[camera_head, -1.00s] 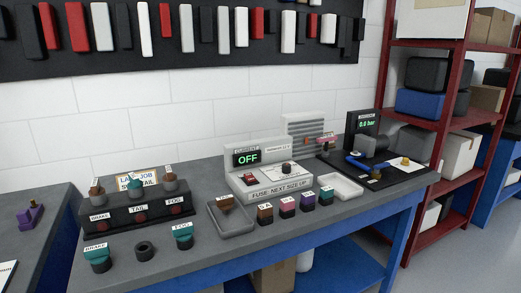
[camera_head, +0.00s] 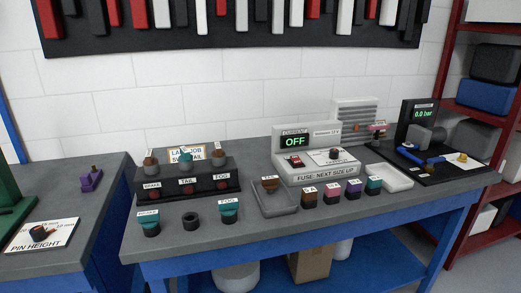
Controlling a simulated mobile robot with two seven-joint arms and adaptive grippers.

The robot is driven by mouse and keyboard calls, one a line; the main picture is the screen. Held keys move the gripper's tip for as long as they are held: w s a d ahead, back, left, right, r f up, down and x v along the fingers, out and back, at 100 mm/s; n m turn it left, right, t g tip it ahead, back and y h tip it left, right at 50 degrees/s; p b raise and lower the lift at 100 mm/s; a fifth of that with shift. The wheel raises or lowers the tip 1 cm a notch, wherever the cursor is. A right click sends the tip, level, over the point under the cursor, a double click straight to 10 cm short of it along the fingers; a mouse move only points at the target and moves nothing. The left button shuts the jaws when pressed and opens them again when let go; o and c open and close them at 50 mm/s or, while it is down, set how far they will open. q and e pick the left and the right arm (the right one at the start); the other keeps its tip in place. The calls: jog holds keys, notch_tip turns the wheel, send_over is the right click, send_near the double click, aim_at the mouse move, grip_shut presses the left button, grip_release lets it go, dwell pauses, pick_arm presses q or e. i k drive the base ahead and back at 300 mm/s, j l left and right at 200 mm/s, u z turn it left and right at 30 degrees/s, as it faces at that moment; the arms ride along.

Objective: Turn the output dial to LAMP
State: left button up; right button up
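The grey-white power unit (camera_head: 307,140) stands on the grey workbench, right of centre. Its green display (camera_head: 295,142) reads OFF under a CURRENT label. A small black dial (camera_head: 335,154) sits on its sloped white front panel, right of a red rocker switch (camera_head: 296,161). The marks around the dial are too small to read, so I cannot tell which position it points to. A label on its front edge reads FUSE: NEXT SIZE UP. Neither of my grippers is in view.
A black lamp box (camera_head: 187,185) with BRAKE, TAIL and FOG labels stands left. Teal-topped pieces and an empty black ring (camera_head: 190,219) are before it. A grey tray (camera_head: 275,197) and several coloured fuses stand before the unit. A pressure device (camera_head: 425,140) is at right.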

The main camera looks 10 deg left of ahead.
aim_at(334, 153)
jog(key=i+l+u, duration=0.3)
jog(key=i+l, duration=0.65)
jog(key=l, duration=0.1)
